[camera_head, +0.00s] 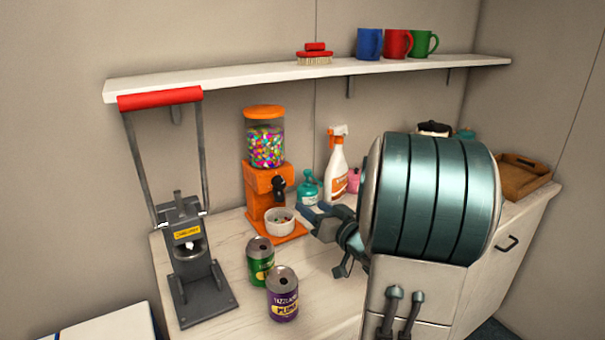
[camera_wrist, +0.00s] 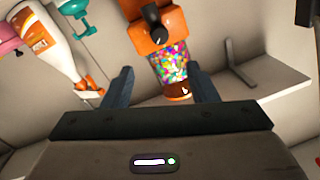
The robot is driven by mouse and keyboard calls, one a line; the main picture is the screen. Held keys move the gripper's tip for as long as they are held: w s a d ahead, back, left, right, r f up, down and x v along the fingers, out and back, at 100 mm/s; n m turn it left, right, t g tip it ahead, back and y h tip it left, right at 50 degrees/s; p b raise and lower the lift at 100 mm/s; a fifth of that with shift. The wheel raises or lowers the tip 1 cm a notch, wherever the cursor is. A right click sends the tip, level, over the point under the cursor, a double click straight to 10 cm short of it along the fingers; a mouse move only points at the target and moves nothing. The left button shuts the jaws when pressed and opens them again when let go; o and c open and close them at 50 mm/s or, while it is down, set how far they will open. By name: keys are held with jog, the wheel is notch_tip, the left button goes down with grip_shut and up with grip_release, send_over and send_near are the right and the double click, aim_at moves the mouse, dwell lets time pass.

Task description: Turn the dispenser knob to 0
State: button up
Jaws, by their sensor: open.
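The orange dispenser (camera_head: 257,184) stands on the counter with a clear jar of colored candies (camera_head: 266,147). Its black knob (camera_head: 279,187) is on the front, facing my side; any number marks are too small to read. In the wrist view the dispenser (camera_wrist: 137,48) appears upside down, with the knob (camera_wrist: 154,22) near the top edge. My gripper (camera_head: 333,245) is to the right of the dispenser and apart from it. In the wrist view my gripper (camera_wrist: 162,75) is open and empty, its fingers showing on either side of the candy jar. My arm hides part of the counter.
A white bowl (camera_head: 281,222) sits at the dispenser's foot. A green can (camera_head: 260,262) and a purple can (camera_head: 282,294) stand in front. A spray bottle (camera_head: 338,168) and teal pump bottle (camera_head: 308,187) are to the right, a can crusher (camera_head: 191,250) left. A shelf (camera_head: 240,83) runs above.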

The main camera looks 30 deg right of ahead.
aim_at(282, 185)
jog(key=w, duration=0.4)
jog(key=w+a+p, duration=0.1)
jog(key=w, duration=0.8)
jog(key=shift+w+a, duration=0.35)
jog(key=c, duration=1)
